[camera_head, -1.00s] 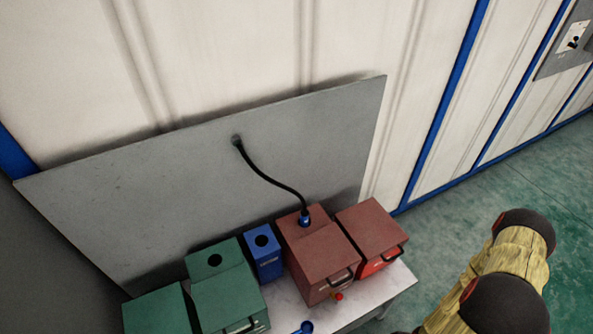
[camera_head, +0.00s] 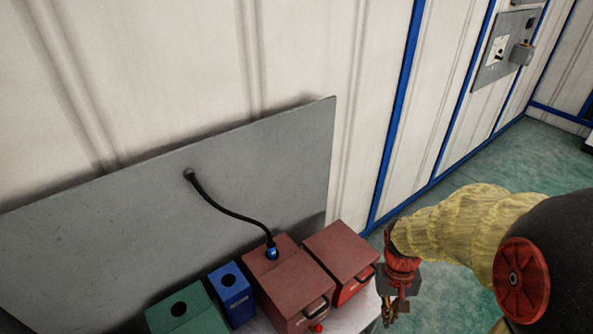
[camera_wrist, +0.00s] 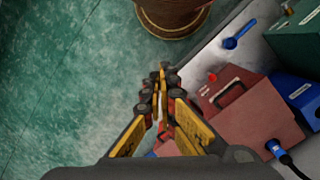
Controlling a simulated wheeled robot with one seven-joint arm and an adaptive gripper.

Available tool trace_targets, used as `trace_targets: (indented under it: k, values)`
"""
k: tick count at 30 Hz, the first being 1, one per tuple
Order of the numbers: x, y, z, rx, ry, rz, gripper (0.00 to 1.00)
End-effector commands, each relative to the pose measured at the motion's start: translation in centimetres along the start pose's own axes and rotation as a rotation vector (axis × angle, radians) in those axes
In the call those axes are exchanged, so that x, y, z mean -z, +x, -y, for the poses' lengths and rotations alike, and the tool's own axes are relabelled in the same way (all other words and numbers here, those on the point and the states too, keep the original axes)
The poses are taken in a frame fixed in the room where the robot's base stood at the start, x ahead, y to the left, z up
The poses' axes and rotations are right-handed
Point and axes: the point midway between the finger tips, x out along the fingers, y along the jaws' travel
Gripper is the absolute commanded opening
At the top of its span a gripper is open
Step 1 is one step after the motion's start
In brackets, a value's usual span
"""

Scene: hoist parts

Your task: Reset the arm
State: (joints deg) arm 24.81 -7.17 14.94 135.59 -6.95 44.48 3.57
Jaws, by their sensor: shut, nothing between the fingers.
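My gripper (camera_head: 393,311) hangs at the right of the head view, in front of and to the right of the red boxes. Its fingers are together in the wrist view (camera_wrist: 160,88), with nothing between them. In the wrist view it points down over the green floor, close beside the table edge. My arm reaches in from the right in the head view, in a yellow sleeve with black and red joints.
Two red boxes (camera_head: 290,289) (camera_head: 340,252), a blue box (camera_head: 230,295) and a green box (camera_head: 187,308) stand on the table. A black cable (camera_head: 228,211) links the grey panel (camera_head: 120,235) to one red box. A brown round object (camera_wrist: 172,14) stands on the floor.

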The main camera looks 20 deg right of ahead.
Motion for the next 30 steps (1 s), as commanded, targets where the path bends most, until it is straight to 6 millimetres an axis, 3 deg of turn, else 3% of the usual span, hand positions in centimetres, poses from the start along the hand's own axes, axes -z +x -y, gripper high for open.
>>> trace_targets:
  k: [3,9,18,22,30]
  values:
    - [-0.9,-3.7,2.5,0.019,-0.08,-0.086,0.0]
    - [-2.9,-9.2,6.3,0.064,-0.165,-0.259,0.0]
    - [-5.5,-16.4,10.5,0.129,-0.311,-0.572,0.0]
    - [-6.4,-17.6,11.6,0.148,-0.361,-0.633,0.0]
    - [-6.7,-17.6,12.1,0.152,-0.383,-0.636,0.0]
